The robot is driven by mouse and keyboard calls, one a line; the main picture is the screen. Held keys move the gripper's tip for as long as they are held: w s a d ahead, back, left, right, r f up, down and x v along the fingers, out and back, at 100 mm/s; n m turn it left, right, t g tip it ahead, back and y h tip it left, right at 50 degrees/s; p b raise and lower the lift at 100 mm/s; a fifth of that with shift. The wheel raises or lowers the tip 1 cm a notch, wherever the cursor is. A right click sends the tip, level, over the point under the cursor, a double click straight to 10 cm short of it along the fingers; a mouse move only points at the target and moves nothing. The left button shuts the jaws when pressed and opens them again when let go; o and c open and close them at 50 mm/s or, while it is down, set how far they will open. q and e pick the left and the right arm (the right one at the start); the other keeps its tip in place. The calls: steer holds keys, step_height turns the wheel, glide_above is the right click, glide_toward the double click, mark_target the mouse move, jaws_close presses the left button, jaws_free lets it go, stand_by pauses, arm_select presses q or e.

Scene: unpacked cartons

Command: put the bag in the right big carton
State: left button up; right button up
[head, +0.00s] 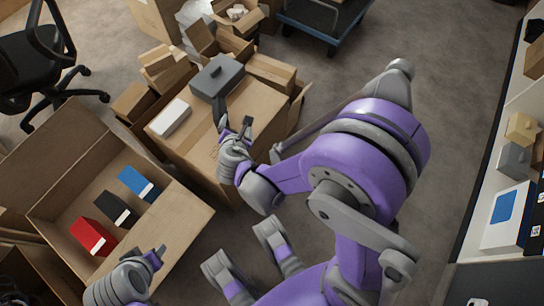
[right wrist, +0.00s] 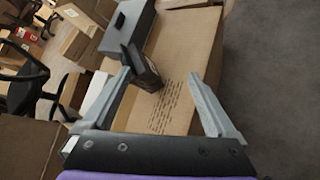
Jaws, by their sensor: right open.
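A dark grey boxy thing (head: 218,76) lies on a big brown carton (head: 185,145) right of the open one. A narrow black item (head: 219,106) adjoins it; it also shows in the right wrist view (right wrist: 141,66), beside my left-hand finger there. I cannot tell which of these is the bag.
The big open carton (head: 180,215) at left holds a red (head: 92,236), a black (head: 117,208) and a blue box (head: 139,184). A white box (head: 171,116) lies near the grey thing. Smaller cartons crowd behind; a shelf (head: 480,200) stands right. Floor between is clear.

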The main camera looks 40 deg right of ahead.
steer(key=s+r+m+g+y, duration=0.2)
steer(key=s+m, duration=0.8)
steer(key=m, duration=0.1)
steer(key=s+r+m+g+y, duration=0.2)
steer(key=s+m+g+y, duration=0.1)
steer(key=s+m, duration=0.7)
steer(key=shift+r+m, duration=0.4)
steer(key=shift+o, duration=0.4)
steer(key=shift+s+a+r+m, duration=0.1)
steer(key=shift+s+a+m, duration=0.2)
steer(key=shift+m, duration=0.1)
steer(key=shift+w, duration=0.15)
